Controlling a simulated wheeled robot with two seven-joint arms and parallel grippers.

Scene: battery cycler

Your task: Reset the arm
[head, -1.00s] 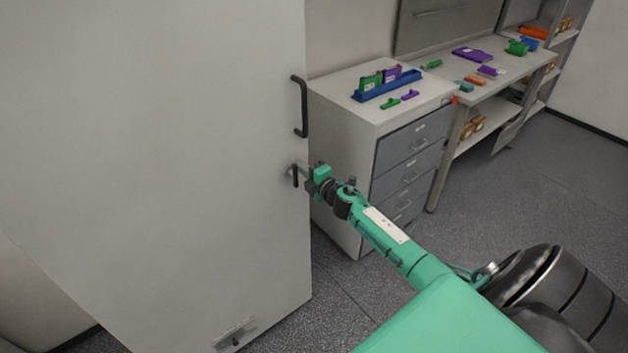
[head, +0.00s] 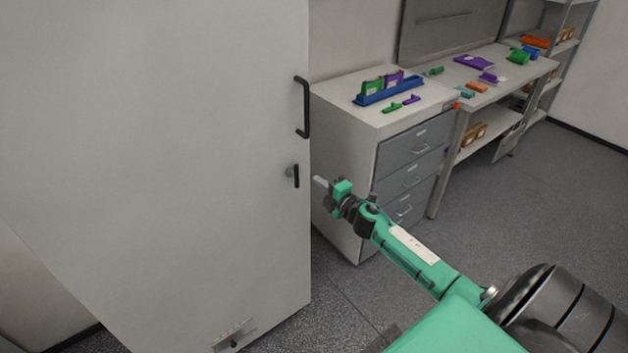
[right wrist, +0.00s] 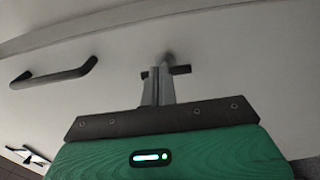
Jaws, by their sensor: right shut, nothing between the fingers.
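My right arm (head: 415,250) reaches in from the lower right in the head view. Its gripper (head: 320,182) is shut and empty, just right of the edge of a tall white cabinet door (head: 160,150). A small dark latch handle (head: 296,175) on a round base is on the door, apart from the fingertips in the head view. In the right wrist view the shut fingers (right wrist: 158,85) point at the door, with the latch (right wrist: 180,69) just beyond and partly behind them. My left gripper is not in view.
A black bar handle (head: 304,107) sits above the latch. A drawer cabinet (head: 350,115) right of the door carries a blue rack (head: 390,92) and small green and purple parts. A workbench (head: 500,85) stands behind it. Open floor (head: 530,200) lies to the right.

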